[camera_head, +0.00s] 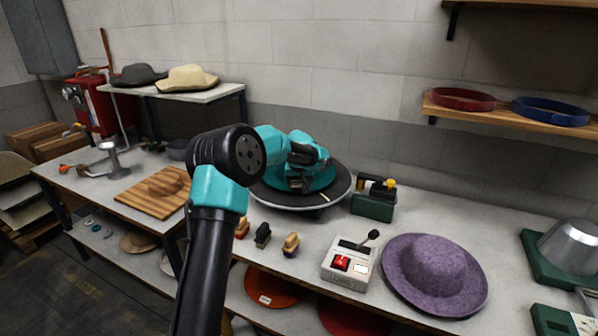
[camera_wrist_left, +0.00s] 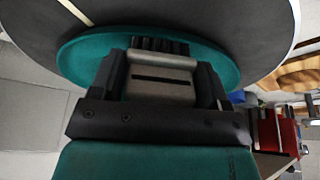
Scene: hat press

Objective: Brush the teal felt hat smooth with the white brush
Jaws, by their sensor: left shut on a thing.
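The teal felt hat (camera_head: 322,182) lies on a dark round disc (camera_head: 341,193) with a pale rim, and my left arm covers much of it. In the left wrist view, the teal hat (camera_wrist_left: 232,68) shows behind my left gripper. My left gripper (camera_head: 299,184) is down at the hat. It is shut on a pale block with dark bristles, the white brush (camera_wrist_left: 160,84). The bristle end is at the hat; exact contact is hard to tell. My right gripper is in neither view.
Several small brushes (camera_head: 291,243) stand at the table's front edge. A control box with a lever (camera_head: 349,266) and a purple hat (camera_head: 434,273) are right of them. A green device (camera_head: 373,203) stands close beside the disc. A wooden board (camera_head: 146,199) lies left.

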